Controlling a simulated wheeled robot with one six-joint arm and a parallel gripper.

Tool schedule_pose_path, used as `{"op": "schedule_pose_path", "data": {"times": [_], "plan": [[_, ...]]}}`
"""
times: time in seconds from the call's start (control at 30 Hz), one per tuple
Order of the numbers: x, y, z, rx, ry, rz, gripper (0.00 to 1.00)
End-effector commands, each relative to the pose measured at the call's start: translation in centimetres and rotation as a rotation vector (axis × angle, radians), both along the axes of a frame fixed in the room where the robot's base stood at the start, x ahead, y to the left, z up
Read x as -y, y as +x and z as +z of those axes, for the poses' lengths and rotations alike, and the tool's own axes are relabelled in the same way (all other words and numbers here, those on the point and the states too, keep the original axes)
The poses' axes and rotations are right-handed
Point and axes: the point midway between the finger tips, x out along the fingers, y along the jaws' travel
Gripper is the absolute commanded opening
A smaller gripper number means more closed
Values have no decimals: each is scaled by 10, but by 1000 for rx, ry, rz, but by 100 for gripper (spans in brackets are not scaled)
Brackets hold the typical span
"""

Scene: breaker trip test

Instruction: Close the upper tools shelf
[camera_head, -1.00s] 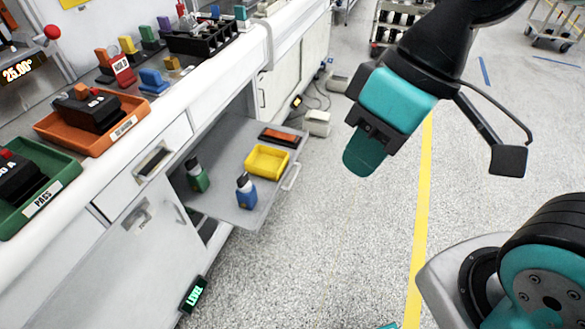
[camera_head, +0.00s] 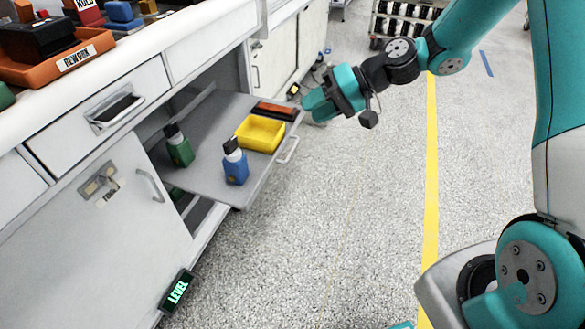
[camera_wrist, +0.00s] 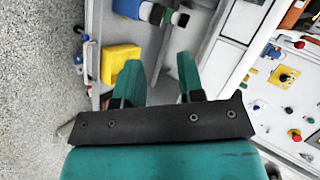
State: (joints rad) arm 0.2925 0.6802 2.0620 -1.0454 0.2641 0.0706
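The upper tools shelf (camera_head: 207,137) is a grey pull-out board, standing out from the white bench. A pale bar handle (camera_head: 289,150) is on its outer edge. On it are a green bottle (camera_head: 179,148), a blue bottle (camera_head: 235,166), a yellow bin (camera_head: 261,134) and a flat orange-and-dark item (camera_head: 276,110). My gripper (camera_head: 316,105) is just beyond the shelf's far outer corner in the head view. In the wrist view its two teal fingers (camera_wrist: 160,80) are apart with nothing held between them. The shelf (camera_wrist: 150,52) and yellow bin (camera_wrist: 120,62) lie past the fingers there.
A closed drawer (camera_head: 110,115) and a cabinet door (camera_head: 90,220) are left of the shelf. A lit level display (camera_head: 177,291) is near the floor. An orange rework tray (camera_head: 65,65) is on the bench top. Speckled floor (camera_head: 330,210) outside the shelf is clear.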

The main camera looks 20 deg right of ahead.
Motion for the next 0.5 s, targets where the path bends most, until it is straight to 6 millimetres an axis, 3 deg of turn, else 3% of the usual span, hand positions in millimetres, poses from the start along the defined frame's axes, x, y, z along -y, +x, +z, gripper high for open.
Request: {"op": "schedule_pose_path", "data": {"times": [0.03, 0.2, 0.33, 0.5], "plan": [[20, 15, -54, -20, 65, -73, 36], [80, 47, -151, -38, 271, -299, 36], [113, 54, -199, -41, 381, -425, 36], [129, 56, -222, -39, 443, -496, 36]]}}
